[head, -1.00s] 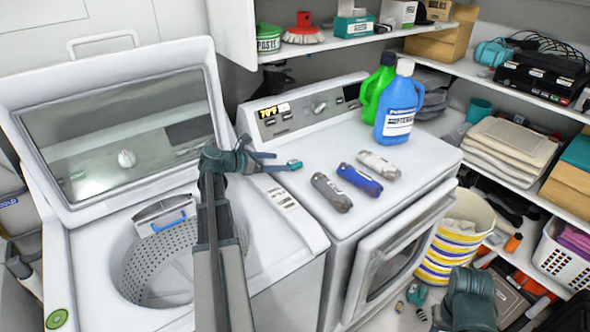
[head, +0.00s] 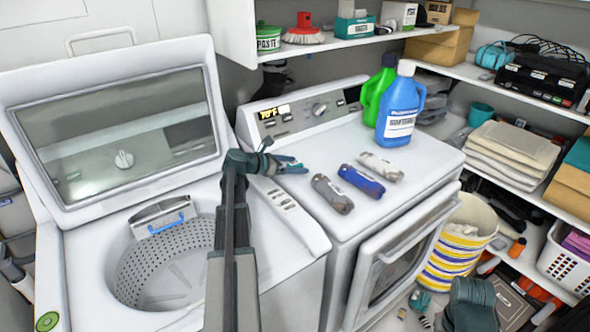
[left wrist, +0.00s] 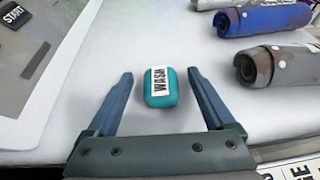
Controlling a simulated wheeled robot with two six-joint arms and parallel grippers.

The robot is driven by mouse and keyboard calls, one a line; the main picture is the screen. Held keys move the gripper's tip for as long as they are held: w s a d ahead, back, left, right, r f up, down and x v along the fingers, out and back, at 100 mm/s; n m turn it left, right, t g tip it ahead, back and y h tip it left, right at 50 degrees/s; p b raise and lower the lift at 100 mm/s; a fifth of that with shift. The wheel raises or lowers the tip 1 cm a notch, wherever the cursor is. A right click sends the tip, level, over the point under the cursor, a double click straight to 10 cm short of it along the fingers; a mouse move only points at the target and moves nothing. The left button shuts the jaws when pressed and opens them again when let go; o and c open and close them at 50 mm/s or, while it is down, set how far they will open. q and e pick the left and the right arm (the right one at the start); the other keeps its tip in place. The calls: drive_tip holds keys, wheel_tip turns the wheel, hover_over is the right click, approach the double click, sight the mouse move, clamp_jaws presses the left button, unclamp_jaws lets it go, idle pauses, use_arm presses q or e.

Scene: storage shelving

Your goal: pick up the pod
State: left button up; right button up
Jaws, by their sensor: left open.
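The pod (left wrist: 160,88) is a small teal block with a white label reading WASH. It lies on the white top of the dryer (head: 330,235). My left gripper (left wrist: 160,92) is open in the left wrist view, one finger on each side of the pod with a gap on both sides. In the head view my left gripper (head: 287,165) is low over the dryer top's left part, and the pod is hard to tell apart from the fingers. Part of my right arm shows at the bottom right; I cannot make out its gripper.
Grey (head: 332,194), blue (head: 361,180) and pale (head: 381,166) cylinders lie right of the pod. A blue bottle (head: 401,105) and a green bottle (head: 376,88) stand behind. The open washer (head: 75,265) is left. A shelf (head: 340,42) overhangs the back.

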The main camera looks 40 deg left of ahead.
use_arm(q)
clamp_jaws()
idle(0.3)
drive_tip(key=shift+r, duration=0.2)
wheel_tip(320, 180, up, 10)
drive_tip(key=p, duration=1)
